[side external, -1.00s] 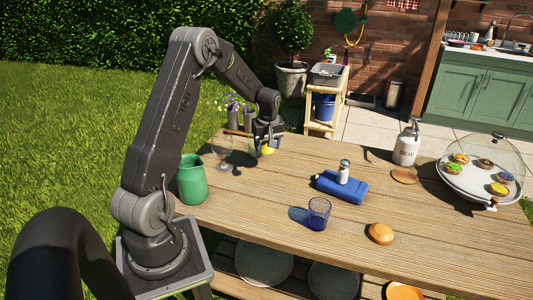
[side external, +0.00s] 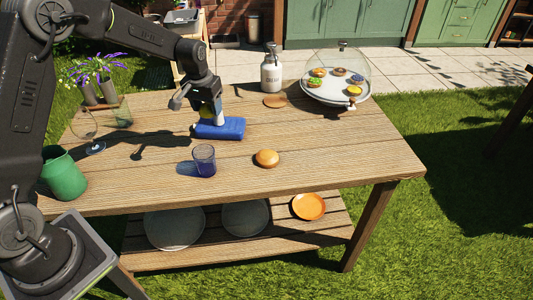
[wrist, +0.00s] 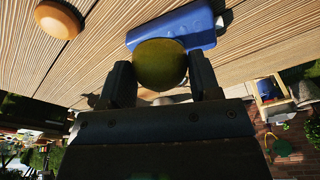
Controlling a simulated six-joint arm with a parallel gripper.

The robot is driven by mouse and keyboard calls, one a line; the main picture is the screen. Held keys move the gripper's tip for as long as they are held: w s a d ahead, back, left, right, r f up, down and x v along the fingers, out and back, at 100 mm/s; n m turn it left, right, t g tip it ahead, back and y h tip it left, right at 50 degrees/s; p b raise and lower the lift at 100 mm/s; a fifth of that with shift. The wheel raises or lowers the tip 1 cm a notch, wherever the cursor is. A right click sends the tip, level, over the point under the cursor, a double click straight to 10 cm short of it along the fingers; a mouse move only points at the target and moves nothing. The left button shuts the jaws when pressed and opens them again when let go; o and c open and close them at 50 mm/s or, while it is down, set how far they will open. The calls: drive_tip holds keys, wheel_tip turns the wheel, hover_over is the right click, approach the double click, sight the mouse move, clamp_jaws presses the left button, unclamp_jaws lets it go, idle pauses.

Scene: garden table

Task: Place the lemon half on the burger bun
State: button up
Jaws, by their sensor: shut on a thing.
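My gripper (side external: 204,108) is shut on the lemon half (wrist: 160,65) and holds it up in the air. In the wrist view the lemon half is a dull yellow round between the two fingers. The bun also shows at the top left of the wrist view (wrist: 60,18).
A blue glass (side external: 204,160) stands left of the bun. A green pitcher (side external: 64,174) and a wine glass (side external: 88,128) are at the left. A white canister (side external: 271,70) and a domed cake stand (side external: 336,84) are at the back. The table around the bun is clear.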

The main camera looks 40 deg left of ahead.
drive_tip(key=w+d+m, duration=0.1)
drive_tip(key=d+m, duration=0.2)
drive_tip(key=d, duration=0.4)
hover_over(268, 153)
drive_tip(key=f, duration=0.6)
drive_tip(key=shift+s+f, duration=0.1)
drive_tip(key=shift+s, duration=0.2)
drive_tip(key=shift+f, duration=2)
drive_tip(key=o, duration=0.9)
drive_tip(key=shift+f, duration=0.15)
